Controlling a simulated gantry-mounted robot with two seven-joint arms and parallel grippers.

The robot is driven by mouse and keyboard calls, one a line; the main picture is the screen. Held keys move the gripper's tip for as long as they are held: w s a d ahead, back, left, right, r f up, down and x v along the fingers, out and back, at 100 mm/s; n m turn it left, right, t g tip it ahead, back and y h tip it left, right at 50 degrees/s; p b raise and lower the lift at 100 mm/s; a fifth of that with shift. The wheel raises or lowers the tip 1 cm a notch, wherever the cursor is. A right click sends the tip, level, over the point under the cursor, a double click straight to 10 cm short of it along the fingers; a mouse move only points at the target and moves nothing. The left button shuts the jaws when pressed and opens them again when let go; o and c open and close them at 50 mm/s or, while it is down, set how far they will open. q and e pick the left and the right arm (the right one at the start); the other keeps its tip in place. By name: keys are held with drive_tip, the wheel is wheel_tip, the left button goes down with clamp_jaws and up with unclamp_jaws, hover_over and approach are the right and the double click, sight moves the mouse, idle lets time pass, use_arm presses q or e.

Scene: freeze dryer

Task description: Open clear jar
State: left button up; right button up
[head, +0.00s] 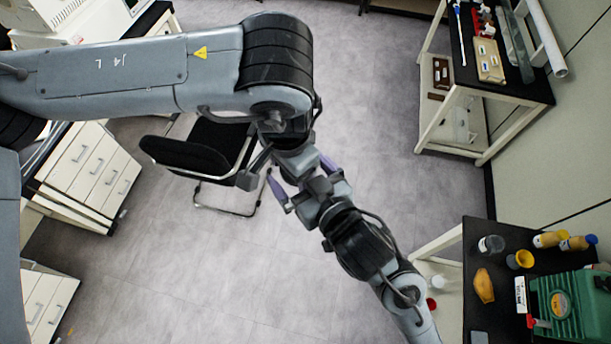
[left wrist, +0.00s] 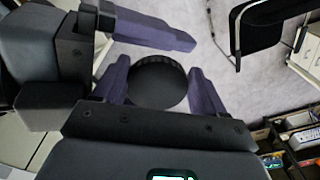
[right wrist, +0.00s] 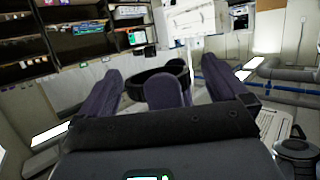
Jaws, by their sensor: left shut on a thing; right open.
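My left gripper (left wrist: 159,66) is shut on a round black ridged lid (left wrist: 158,83), seen from its top in the left wrist view. The lid (right wrist: 150,82) also shows in the right wrist view, with one purple finger of my left gripper in front of it. My right gripper (right wrist: 160,68) is open, its two fingers standing wide apart on either side of the lid and that finger. No clear jar body can be made out at the lid; it is hidden or too see-through. In the head view both grippers meet above the floor and hide the lid.
A black bench (head: 505,290) at lower right holds a small clear jar (head: 491,244), yellow-topped jars (head: 520,259) and a green machine (head: 570,305). A black chair (head: 200,150) stands below my left arm. A side table (head: 500,80) is at upper right. The middle floor is clear.

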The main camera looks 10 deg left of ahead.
drive_tip(key=shift+c, duration=0.2)
drive_tip(key=c, duration=1)
use_arm(q)
drive_tip(key=o, duration=1.2)
drive_tip(key=shift+d, duration=0.15)
drive_tip(key=shift+s+r, duration=0.1)
